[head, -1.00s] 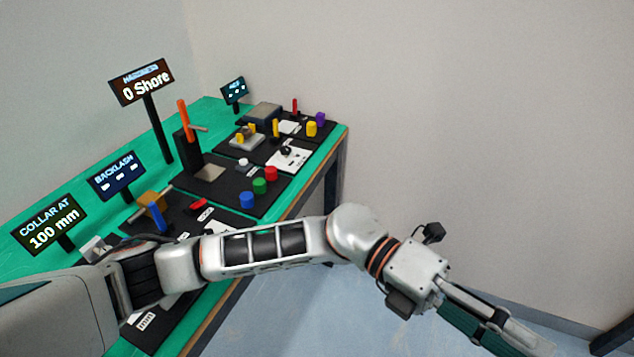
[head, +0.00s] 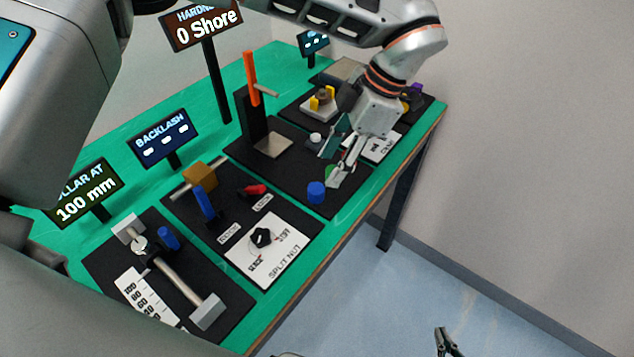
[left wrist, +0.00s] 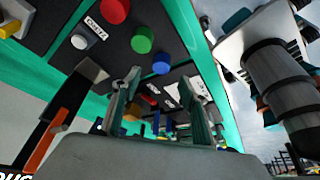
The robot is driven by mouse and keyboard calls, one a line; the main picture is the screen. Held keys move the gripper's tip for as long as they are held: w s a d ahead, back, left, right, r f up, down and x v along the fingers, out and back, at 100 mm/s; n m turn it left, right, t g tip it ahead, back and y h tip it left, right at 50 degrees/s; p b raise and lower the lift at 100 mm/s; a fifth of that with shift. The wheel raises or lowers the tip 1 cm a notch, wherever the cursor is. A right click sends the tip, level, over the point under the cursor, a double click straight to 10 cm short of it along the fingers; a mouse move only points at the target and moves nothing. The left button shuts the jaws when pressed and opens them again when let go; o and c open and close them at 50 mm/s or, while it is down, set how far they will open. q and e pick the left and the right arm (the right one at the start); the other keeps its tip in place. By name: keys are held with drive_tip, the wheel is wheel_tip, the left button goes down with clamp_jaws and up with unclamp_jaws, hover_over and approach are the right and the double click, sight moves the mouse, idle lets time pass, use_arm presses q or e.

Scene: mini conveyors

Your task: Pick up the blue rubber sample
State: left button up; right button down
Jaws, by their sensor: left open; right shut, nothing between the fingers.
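The blue rubber sample (head: 316,192) is a short upright cylinder near the front edge of the black hardness-tester mat (head: 285,178). In the left wrist view the blue sample (left wrist: 161,63) appears just beyond the gap between my fingertips. My left gripper (head: 329,167) is open and empty, just above and behind the blue sample, with no clear contact. A finger partly covers the green sample (head: 329,172); the green sample (left wrist: 142,40) and red sample (left wrist: 115,10) show in the left wrist view. My right gripper (head: 447,342) is shut and empty, low over the floor, away from the table.
The tester's orange-handled column (head: 250,95) stands behind, with a metal plate (head: 273,145) at its foot. The split-nut mat (head: 215,230) with a blue lever (head: 204,203) lies nearer. The collar rig (head: 178,284) is nearest. Open floor lies right of the table.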

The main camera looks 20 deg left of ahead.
sight(318, 188)
use_arm(q)
drive_tip(key=shift+x, duration=1.25)
drive_tip(key=x, duration=0.5)
drive_tip(key=shift+s+d, duration=0.1)
drive_tip(key=shift+r, duration=0.1)
drive_tip(key=c, duration=1.1)
